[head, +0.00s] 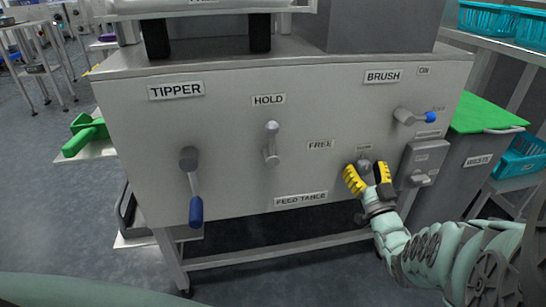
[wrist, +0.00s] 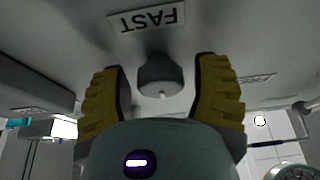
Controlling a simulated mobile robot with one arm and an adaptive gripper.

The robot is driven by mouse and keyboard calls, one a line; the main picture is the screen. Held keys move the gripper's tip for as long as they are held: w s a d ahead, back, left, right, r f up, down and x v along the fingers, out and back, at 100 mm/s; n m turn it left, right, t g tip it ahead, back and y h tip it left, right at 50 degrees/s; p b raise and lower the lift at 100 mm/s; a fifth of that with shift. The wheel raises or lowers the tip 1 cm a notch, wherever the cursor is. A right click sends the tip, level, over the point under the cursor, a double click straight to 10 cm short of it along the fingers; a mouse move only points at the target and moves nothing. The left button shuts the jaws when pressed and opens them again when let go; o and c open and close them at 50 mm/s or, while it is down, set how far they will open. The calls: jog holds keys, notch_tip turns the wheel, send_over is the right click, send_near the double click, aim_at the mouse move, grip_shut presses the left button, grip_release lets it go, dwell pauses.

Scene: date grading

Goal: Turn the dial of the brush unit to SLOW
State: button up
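The brush unit's dial, a small grey knob (head: 364,165), sits on the front of the grey machine below a small label. In the wrist view the dial (wrist: 160,76) stands between my two yellow-padded fingers, with a gap on each side. My gripper (head: 368,174) is open around the dial; it also shows in the wrist view (wrist: 162,85). A FAST label (wrist: 147,18) appears upside down beyond the dial in the wrist view. A small pale mark shows on the dial's near edge. I cannot read SLOW anywhere. The BRUSH label (head: 383,76) is higher on the panel.
A lever with a blue tip (head: 430,117) is above right of my gripper, and a grey switch box (head: 418,165) is close on the right. The HOLD lever (head: 271,145) and TIPPER lever (head: 191,185) are left. A green-topped WASTE bin (head: 482,160) stands right.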

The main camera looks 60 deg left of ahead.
jog(key=shift+o, duration=0.7)
jog(key=shift+d+f, duration=0.1)
jog(key=v, duration=1.2)
